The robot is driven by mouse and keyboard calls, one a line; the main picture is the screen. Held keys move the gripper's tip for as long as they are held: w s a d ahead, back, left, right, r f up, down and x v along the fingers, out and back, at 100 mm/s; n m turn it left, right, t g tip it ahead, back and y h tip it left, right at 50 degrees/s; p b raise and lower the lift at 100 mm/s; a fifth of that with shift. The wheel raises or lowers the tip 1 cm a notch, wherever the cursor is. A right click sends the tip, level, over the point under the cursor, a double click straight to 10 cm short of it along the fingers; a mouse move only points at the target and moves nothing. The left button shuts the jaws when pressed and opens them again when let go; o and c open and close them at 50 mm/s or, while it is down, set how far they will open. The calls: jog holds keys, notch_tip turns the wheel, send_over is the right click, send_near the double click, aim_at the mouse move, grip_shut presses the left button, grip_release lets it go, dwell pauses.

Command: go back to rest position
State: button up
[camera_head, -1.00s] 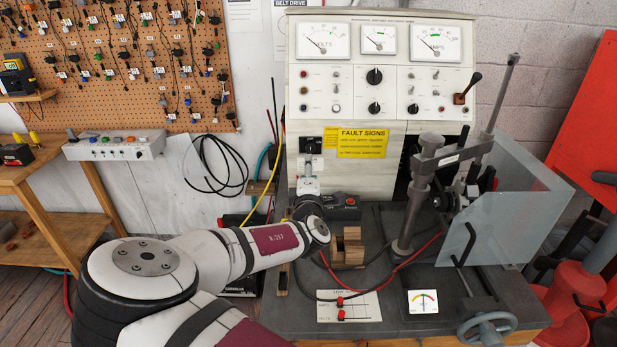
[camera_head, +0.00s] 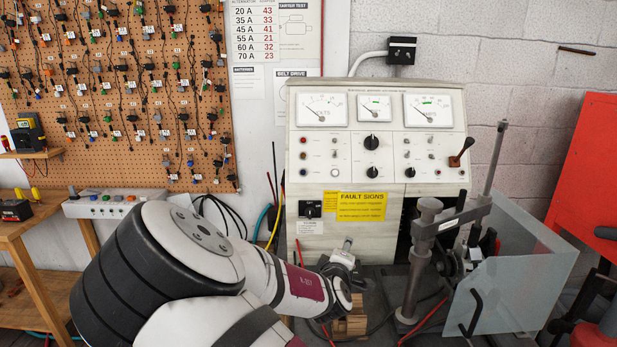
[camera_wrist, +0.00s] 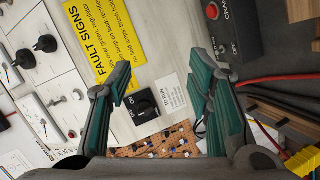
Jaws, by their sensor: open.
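My gripper (camera_wrist: 161,64) is open and empty in the wrist view, its two green-padded fingers wide apart. It faces the front panel of the test bench, with the yellow FAULT SIGNS label (camera_wrist: 97,40) and a black rotary switch (camera_wrist: 143,108) behind the gap. In the head view my arm reaches from the lower left toward the bench (camera_head: 381,150), bent, with its wrist low in front of the panel. The fingers are mostly hidden there by the wrist.
A belt-drive clamp post (camera_head: 418,260) and a clear guard (camera_head: 515,290) stand right of my wrist. A wooden block (camera_head: 350,322) sits just below it. A pegboard (camera_head: 120,90) and wooden side table (camera_head: 30,240) are at left. Red equipment (camera_head: 590,180) is at right.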

jog(key=s+d+m+g, duration=0.4)
jog(key=d+m, duration=0.1)
jog(key=s+d+r+m+g+y, duration=0.1)
jog(key=s+r+m, duration=0.1)
jog(key=s+r, duration=0.5)
jog(key=s+d+r+m+g+y, duration=0.1)
jog(key=s+r, duration=0.6)
jog(key=s, duration=0.9)
jog(key=s+d+r+m+g+y, duration=0.1)
jog(key=s+d+r+m+g, duration=0.1)
jog(key=s+r, duration=0.5)
jog(key=s+d+m, duration=0.1)
jog(key=s, duration=0.4)
jog(key=shift+s+m+g+y, duration=0.25)
jog(key=shift+m+g+y, duration=0.05)
jog(key=shift+m+g, duration=0.1)
jog(key=shift+d, duration=0.1)
